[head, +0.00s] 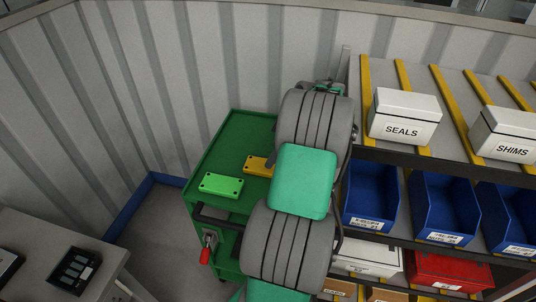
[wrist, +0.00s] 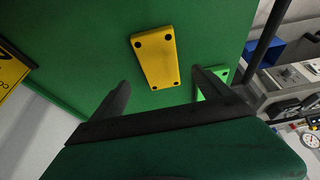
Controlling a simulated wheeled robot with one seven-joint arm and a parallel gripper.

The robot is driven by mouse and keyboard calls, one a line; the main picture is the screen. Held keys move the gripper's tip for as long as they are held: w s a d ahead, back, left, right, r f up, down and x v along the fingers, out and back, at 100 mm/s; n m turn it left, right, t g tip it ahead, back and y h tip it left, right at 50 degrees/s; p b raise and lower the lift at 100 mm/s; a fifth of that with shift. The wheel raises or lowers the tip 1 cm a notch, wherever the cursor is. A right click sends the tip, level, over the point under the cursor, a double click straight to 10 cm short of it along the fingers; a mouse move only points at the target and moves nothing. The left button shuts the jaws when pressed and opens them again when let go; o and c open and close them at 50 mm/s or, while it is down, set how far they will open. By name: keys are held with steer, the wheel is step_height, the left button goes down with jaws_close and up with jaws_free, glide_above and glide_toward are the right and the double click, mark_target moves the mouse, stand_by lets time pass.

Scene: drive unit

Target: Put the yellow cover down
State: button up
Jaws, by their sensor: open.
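The yellow cover (head: 258,166) lies on the green top of a cart (head: 240,135), partly hidden by my arm in the head view. In the wrist view the yellow cover (wrist: 155,57) shows whole, a flat plate with dark holes at its corners, apparently flat on the green surface. My gripper (wrist: 161,77) is open, with its two fingers spread and nothing between them. The cover lies beyond the fingertips, apart from them. In the head view my gripper is hidden behind my arm.
A bright green cover (head: 221,185) lies left of the yellow one on the cart. A shelf rack with blue bins (head: 371,200) and a white SEALS box (head: 404,117) stands close on the right. A corrugated wall (head: 200,70) is behind. The cart top's far part is clear.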

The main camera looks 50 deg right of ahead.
steer(key=a+p+v, duration=0.1)
steer(key=p+v, duration=0.1)
steer(key=v, duration=0.3)
steer(key=w+a+r+m, duration=0.1)
steer(key=w+a+r, duration=0.15)
steer(key=a, duration=0.55)
steer(key=w+a+r+h, duration=0.1)
steer(key=w+a+r, duration=0.15)
steer(key=a, duration=0.55)
steer(key=w+a+r+m, duration=0.15)
steer(key=a+r, duration=0.25)
steer(key=a, duration=0.4)
steer(key=s+a+m, duration=0.1)
steer(key=s+a, duration=0.3)
steer(key=a, duration=0.3)
steer(key=s+a+m+h, duration=0.1)
steer(key=s+a+m, duration=0.1)
steer(key=s+a, duration=0.3)
steer(key=a, duration=0.3)
steer(key=shift+a, duration=0.25)
steer(key=shift+s, duration=0.1)
